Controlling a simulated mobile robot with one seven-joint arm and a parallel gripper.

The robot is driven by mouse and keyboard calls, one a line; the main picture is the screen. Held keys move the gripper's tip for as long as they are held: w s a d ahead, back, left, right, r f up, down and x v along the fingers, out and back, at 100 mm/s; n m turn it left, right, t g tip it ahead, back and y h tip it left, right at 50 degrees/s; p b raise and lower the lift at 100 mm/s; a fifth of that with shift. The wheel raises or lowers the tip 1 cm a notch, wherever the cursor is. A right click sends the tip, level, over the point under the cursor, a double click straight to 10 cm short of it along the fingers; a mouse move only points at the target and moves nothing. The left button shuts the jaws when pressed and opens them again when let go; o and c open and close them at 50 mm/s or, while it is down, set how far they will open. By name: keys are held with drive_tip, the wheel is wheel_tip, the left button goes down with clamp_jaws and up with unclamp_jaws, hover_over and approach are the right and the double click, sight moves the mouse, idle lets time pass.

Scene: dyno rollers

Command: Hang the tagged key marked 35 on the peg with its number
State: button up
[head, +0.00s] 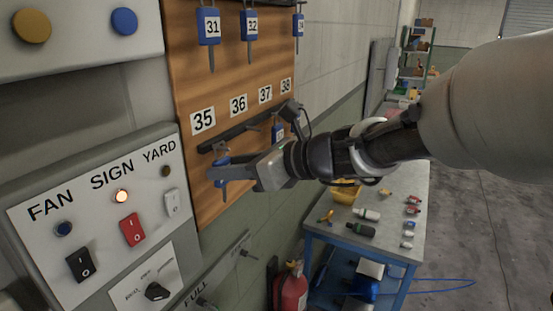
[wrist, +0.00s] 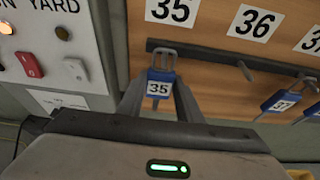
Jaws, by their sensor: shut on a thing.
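The tagged key marked 35 is blue with a white label; it shows in the wrist view (wrist: 160,86) and the head view (head: 222,161). My gripper is shut on its tag, one finger at each side, in the wrist view (wrist: 160,100) and the head view (head: 222,172). The tag is upright, its grey loop on top. The loop overlaps the dark peg rail (wrist: 205,56) below the 35 label (wrist: 170,10). The peg for 35 is not clearly visible; I cannot tell whether the loop is around it.
The peg under 36 (wrist: 245,71) is bare. Blue tagged keys hang to the right, one below 37 (wrist: 281,101). Keys 31 (head: 209,27) and 32 (head: 249,26) hang above. A switch panel (head: 95,215) stands close at left. A workbench (head: 390,235) is at right.

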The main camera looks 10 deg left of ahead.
idle(0.3)
drive_tip(key=o, duration=1.1)
drive_tip(key=v, duration=1.7)
drive_tip(key=s+d+f+n+g+h, duration=0.2)
drive_tip(key=s+d+f+n+h, duration=0.3)
drive_tip(key=s+f+n, duration=0.5)
drive_tip(key=d+f+n+h, duration=0.1)
drive_tip(key=d+n+h, duration=0.1)
drive_tip(key=d+n, duration=0.1)
drive_tip(key=s+d+f+n+t+h, duration=0.1)
drive_tip(key=d+n+h, duration=0.2)
drive_tip(key=n, duration=0.2)
drive_tip(key=s+d+f+n+t+h, duration=0.1)
drive_tip(key=d+f+n+h, duration=0.1)
drive_tip(key=d+n, duration=0.1)
drive_tip(key=shift+d+n+h, duration=0.2)
drive_tip(key=shift+n+h, duration=0.2)
drive_tip(key=shift+n, duration=0.4)
